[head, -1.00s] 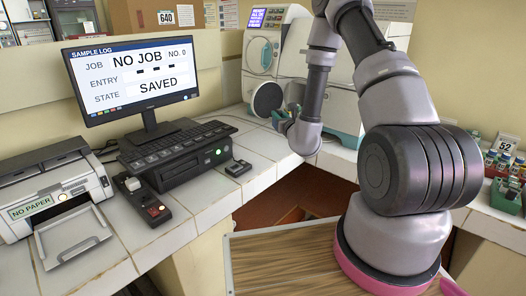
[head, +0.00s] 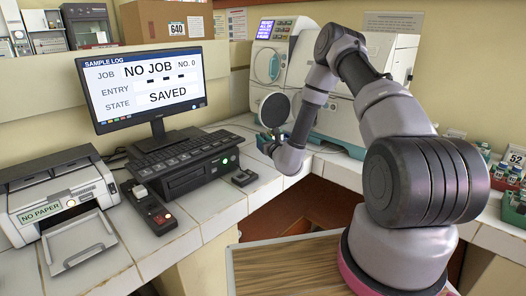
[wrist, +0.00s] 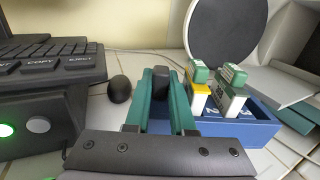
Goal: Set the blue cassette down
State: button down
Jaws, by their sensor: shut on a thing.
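The blue cassette (wrist: 238,132) shows in the wrist view just right of my fingers, carrying green-capped bottles with pale labels, one with a yellow band. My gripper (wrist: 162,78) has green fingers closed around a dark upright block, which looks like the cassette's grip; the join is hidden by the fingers. The cassette looks roughly level, low over the white tiles. I cannot tell whether its base touches them. In the head view, my gripper (head: 270,140) is low at the back counter by the round dark disc, mostly hidden by my wrist.
The keyboard unit (wrist: 50,75) and a dark rounded object (wrist: 119,89) are left of my fingers. The round disc (wrist: 232,30) stands behind the cassette. The white machine (head: 335,80) is at the back. Tiles show left of the gripper. The monitor (head: 150,85) reads SAVED.

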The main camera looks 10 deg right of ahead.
jog(key=shift+f, duration=2.75)
jog(key=shift+f, duration=0.1)
jog(key=c, duration=0.8)
grip_release()
jog(key=shift+o, duration=0.2)
